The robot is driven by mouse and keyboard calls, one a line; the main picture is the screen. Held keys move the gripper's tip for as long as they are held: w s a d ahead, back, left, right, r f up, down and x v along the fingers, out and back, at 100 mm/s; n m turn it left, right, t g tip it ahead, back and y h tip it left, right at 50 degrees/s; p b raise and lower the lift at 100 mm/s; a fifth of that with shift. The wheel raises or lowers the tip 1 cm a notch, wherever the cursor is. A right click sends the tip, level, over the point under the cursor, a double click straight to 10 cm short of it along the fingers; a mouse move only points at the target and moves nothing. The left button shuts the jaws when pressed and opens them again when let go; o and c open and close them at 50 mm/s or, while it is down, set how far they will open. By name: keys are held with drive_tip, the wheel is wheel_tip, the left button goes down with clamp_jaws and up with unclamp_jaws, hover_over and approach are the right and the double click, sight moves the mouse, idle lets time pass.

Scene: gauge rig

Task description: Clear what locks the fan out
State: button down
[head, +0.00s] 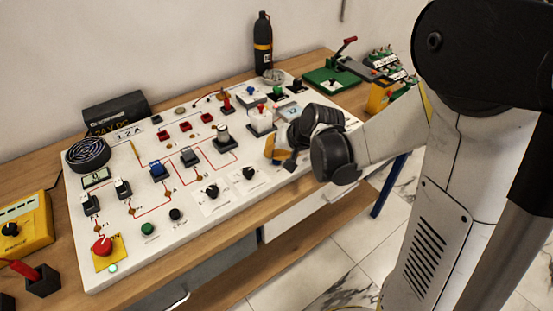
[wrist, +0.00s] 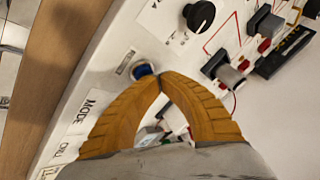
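The black round fan (head: 88,153) stands at the left back of the white panel (head: 200,262). A red mushroom button (head: 102,246) sits on a yellow plate at the panel's front left; I cannot tell whether it is pressed in. A green button (head: 148,229) and a black button (head: 175,214) are to its right. My gripper (head: 274,150) is over the right part of the panel, far from the fan and red button. In the wrist view its orange fingertips (wrist: 163,78) meet with nothing seen between them, beside a blue button (wrist: 142,70). Contact with that button is unclear.
Several switches stand on the panel, including a blue one (head: 158,170) and a grey one (head: 189,156). A black knob (wrist: 199,16) is near my gripper in the wrist view. A yellow box (head: 25,225) is at the left; a black bottle (head: 262,43) stands behind the panel.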

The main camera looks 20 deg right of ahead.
idle(0.3)
drive_tip(key=shift+r+p, duration=0.8)
drive_tip(key=shift+r, duration=0.15)
wheel_tip(320, 180, up, 5)
drive_tip(key=p, duration=0.4)
idle(0.5)
drive_tip(key=s+r+n+h, duration=0.1)
drive_tip(key=s+r, duration=0.4)
drive_tip(key=s, duration=0.5)
drive_tip(key=s+r+n+h, duration=0.2)
drive_tip(key=s+r+n, duration=0.1)
drive_tip(key=s, duration=0.8)
drive_tip(key=shift+d+r, duration=0.35)
drive_tip(key=shift+r, duration=0.5)
